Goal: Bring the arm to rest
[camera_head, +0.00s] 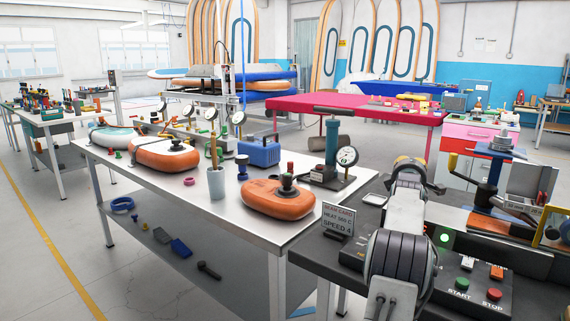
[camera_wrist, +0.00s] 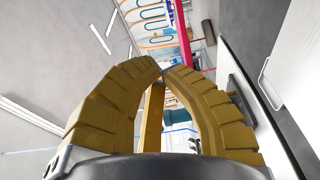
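My gripper (camera_wrist: 161,68) shows in the wrist view with thick ribbed yellow fingers. Their tips come together at the upper middle of the picture, with nothing seen between them. Another yellow finger part stands behind, between the two. The gripper touches nothing that I can see.
In the head view, a white workbench (camera_head: 212,235) carries orange inflatable pieces (camera_head: 278,197), a blue box (camera_head: 259,153) and gauges. A pink table (camera_head: 352,110) stands behind. Floor is clear at left.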

